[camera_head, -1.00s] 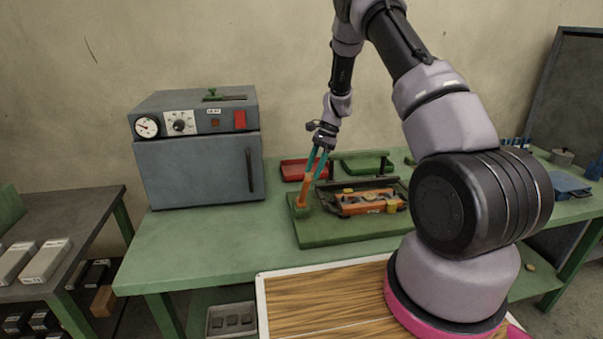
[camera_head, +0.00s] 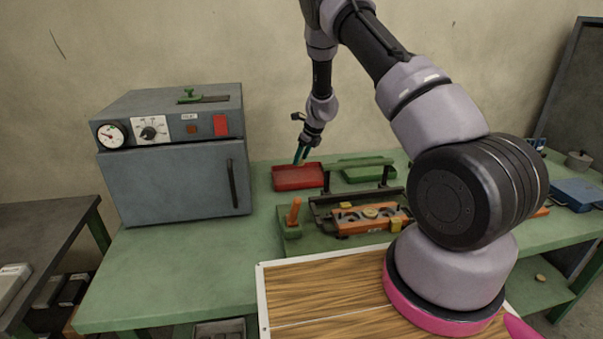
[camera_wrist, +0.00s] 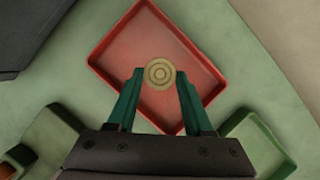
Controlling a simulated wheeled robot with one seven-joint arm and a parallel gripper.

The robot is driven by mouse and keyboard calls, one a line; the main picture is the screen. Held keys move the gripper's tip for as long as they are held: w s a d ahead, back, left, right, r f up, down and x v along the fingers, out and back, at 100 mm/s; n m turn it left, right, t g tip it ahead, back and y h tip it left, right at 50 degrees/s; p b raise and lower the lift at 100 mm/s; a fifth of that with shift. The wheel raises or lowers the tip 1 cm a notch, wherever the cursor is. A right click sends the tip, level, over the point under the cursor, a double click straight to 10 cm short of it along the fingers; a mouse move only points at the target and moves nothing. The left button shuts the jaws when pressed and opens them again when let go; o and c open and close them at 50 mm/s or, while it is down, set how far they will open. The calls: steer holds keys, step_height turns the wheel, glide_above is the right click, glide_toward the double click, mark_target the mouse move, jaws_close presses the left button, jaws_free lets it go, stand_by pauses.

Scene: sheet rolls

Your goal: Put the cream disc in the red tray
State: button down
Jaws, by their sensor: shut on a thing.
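The cream disc (camera_wrist: 159,74) is round with ring marks and sits between the tips of my gripper (camera_wrist: 156,78) in the wrist view. My gripper is shut on it. The red tray (camera_wrist: 125,45) lies behind the disc in that view, and the disc shows against its floor. In the head view my gripper (camera_head: 300,156) points down over the red tray (camera_head: 290,183), at the back of the green bench. The disc is too small there to make out clearly. I cannot tell the exact height of the disc above the tray floor.
A green tray (camera_head: 362,174) stands right of the red one. In front is a green board with an orange upright handle (camera_head: 294,212) and an orange fixture (camera_head: 352,223). A grey oven (camera_head: 180,175) stands to the left. The bench before the oven is clear.

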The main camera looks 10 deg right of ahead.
mark_target(298, 178)
steer(key=shift+f, duration=3.1)
steer(key=shift+f, duration=0.1)
steer(key=shift+c, duration=1.5)
jaws_free()
